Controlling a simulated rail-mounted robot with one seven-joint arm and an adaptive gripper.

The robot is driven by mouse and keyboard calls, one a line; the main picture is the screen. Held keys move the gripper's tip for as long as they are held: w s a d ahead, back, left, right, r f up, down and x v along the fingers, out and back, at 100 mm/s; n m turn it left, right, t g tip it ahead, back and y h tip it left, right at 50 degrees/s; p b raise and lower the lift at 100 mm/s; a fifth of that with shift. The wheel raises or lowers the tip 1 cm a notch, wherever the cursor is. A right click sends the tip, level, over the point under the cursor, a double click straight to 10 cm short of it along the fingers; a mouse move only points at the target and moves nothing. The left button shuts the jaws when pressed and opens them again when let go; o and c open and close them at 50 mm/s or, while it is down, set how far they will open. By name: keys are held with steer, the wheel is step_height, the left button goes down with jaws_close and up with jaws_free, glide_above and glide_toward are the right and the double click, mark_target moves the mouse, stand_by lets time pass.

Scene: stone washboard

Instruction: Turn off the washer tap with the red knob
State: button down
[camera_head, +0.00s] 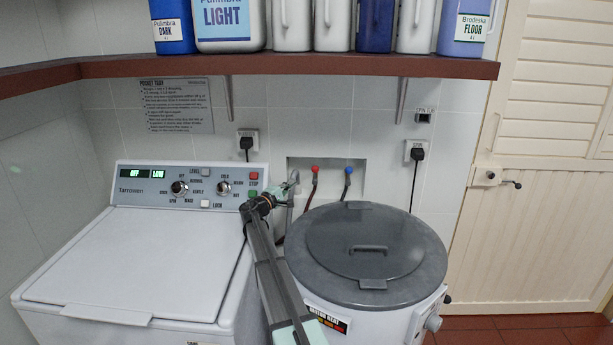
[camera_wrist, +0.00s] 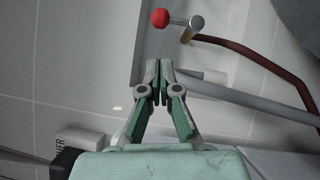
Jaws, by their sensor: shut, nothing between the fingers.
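The red knob (camera_head: 315,169) sits on a tap in the wall recess behind the gap between the washer and the round tub. In the wrist view the red knob (camera_wrist: 159,18) is on the end of a short stem joined to a metal tap body (camera_wrist: 194,25). My gripper (camera_head: 293,177) is just left of the red knob in the head view. In the wrist view my gripper (camera_wrist: 159,67) is shut and empty, its fingertips pointing toward the knob with a visible gap between. The fingertips are small and hard to make out in the head view.
A blue-knobbed tap (camera_head: 349,170) is right of the red one. A dark red hose (camera_wrist: 265,50) and a grey hose (camera_wrist: 255,101) run near my fingers. The washer (camera_head: 130,265) is left, the lidded tub (camera_head: 420,265) right. A shelf (camera_head: 270,65) with bottles hangs above.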

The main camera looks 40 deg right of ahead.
steer(key=p, duration=0.3)
glide_toward(315, 175)
steer(key=w+d+r, duration=0.3)
steer(key=w+d, duration=0.1)
steer(key=d, duration=0.1)
steer(key=shift+s+d+f, duration=0.1)
steer(key=shift+d+f, duration=0.05)
steer(key=shift+d, duration=0.15)
steer(key=shift+a, duration=0.2)
